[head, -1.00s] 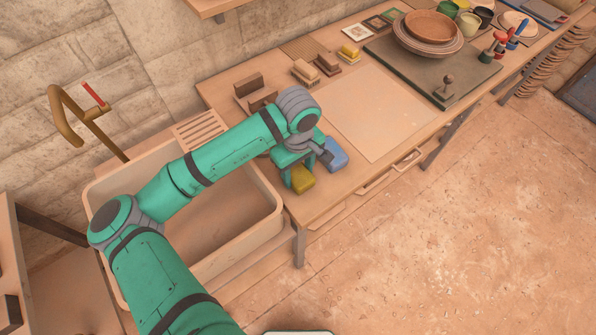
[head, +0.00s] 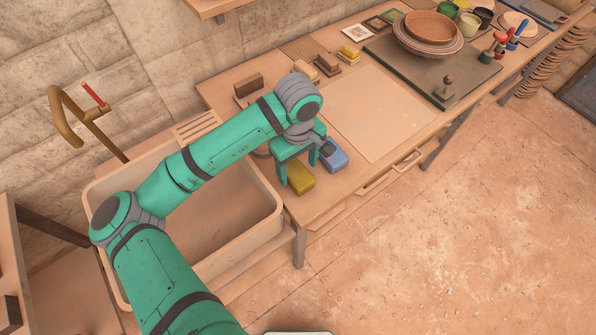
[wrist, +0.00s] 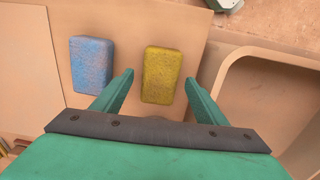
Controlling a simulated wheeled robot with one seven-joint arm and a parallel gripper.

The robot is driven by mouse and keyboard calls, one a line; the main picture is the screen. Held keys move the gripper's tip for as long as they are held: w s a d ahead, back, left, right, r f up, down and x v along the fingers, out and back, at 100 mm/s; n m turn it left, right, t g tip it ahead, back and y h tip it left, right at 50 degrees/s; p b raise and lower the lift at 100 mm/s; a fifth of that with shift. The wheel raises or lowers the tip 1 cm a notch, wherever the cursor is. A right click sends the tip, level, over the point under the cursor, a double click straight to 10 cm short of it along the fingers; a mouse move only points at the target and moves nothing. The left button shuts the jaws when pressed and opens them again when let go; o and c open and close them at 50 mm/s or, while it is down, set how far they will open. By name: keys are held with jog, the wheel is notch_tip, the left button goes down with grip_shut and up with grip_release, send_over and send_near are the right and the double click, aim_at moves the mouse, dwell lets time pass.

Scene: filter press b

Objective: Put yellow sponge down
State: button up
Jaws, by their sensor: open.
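The yellow sponge (head: 300,177) lies on the tabletop near its front edge, beside the sink. A blue sponge (head: 334,154) lies to its right, apart from it. My gripper (head: 299,156) is open and empty, just behind the yellow sponge and close to the table. In the wrist view, the yellow sponge (wrist: 163,75) lies ahead of the gap between the open fingers (wrist: 158,86), free of both. The blue sponge (wrist: 91,65) is outside the left finger there.
The sink basin (head: 268,220) is left of the sponges, with a brass tap (head: 75,115) behind it. Brushes (head: 306,72) and a small yellow block (head: 349,52) lie at the back. A pale board (head: 376,112) and a dark slab with stacked bowls (head: 428,38) are to the right.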

aim_at(298, 174)
notch_tip(298, 174, up, 9)
dwell(0.3)
jog(key=shift+s+f, duration=0.1)
jog(key=shift+f, duration=0.05)
dwell(0.4)
